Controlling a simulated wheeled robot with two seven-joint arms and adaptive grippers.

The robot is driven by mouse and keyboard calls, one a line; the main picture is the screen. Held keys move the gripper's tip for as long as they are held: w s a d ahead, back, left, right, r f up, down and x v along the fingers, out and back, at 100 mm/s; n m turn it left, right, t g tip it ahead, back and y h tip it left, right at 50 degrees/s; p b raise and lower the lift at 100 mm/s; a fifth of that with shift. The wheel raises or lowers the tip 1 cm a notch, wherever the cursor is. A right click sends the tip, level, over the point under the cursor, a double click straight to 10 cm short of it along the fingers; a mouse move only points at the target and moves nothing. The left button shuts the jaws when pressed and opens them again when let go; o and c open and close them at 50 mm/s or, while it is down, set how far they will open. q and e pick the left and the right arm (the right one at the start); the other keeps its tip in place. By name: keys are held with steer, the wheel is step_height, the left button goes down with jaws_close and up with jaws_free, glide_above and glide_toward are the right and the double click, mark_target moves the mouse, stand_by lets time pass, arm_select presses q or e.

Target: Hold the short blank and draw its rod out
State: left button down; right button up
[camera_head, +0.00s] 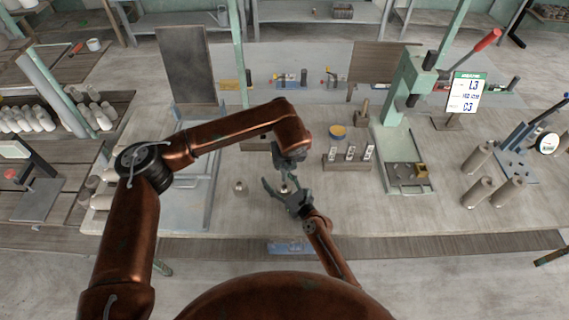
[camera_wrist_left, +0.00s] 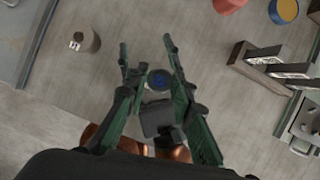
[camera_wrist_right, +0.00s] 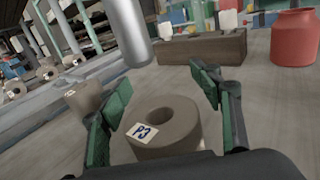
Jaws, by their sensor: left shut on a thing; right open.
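The short blank (camera_wrist_right: 165,140), a thick grey-brown ring labelled P3, stands upright on the table between the fingers of my right gripper (camera_wrist_right: 160,95). Its top hole looks empty. My right gripper, also in the head view (camera_head: 282,187), is open around it. A smooth grey rod (camera_wrist_right: 129,35) hangs above and beyond the blank in the right wrist view, its rounded lower end clear of the hole. My left gripper (camera_wrist_left: 153,70), above the right one in the head view (camera_head: 287,163), is shut on the rod, whose round bluish end (camera_wrist_left: 160,80) shows between its fingers.
Another labelled blank (camera_wrist_left: 82,40) stands to the left, also in the head view (camera_head: 240,187). A block holding cards (camera_head: 347,163) and a blue-and-yellow tin (camera_head: 338,132) stand at the right. A green press (camera_head: 398,110) and tall blanks (camera_head: 480,190) are further right.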

mark_target(289, 192)
steer(key=v, duration=1.2)
